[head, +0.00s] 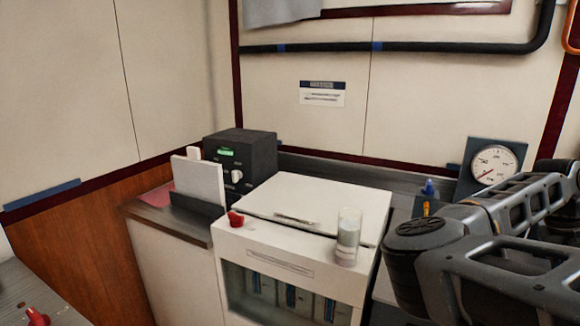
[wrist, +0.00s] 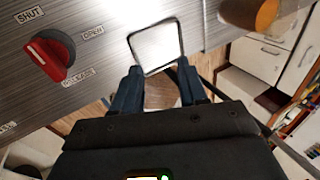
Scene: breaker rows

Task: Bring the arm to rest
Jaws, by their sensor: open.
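My arm (head: 480,235) reaches in from the right edge of the head view, with its elbow toward the bench. Its end is outside that view. My gripper (wrist: 159,72) shows in the wrist view with its two dark blue fingers apart and nothing held between them. A pale square plate with a dark rim (wrist: 157,47) appears just beyond the fingertips; I cannot tell whether they touch it. A red knob (wrist: 50,57) on a grey panel (wrist: 95,80), marked SHUT, OPEN and RELEASE, is left of the fingers.
A white cabinet (head: 290,250) carries a glass (head: 348,237) and a red knob (head: 235,218). A black box (head: 242,160) stands behind a white card (head: 198,180). A gauge (head: 494,166) is close to my arm. An orange object (wrist: 262,14) is at the wrist view's top.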

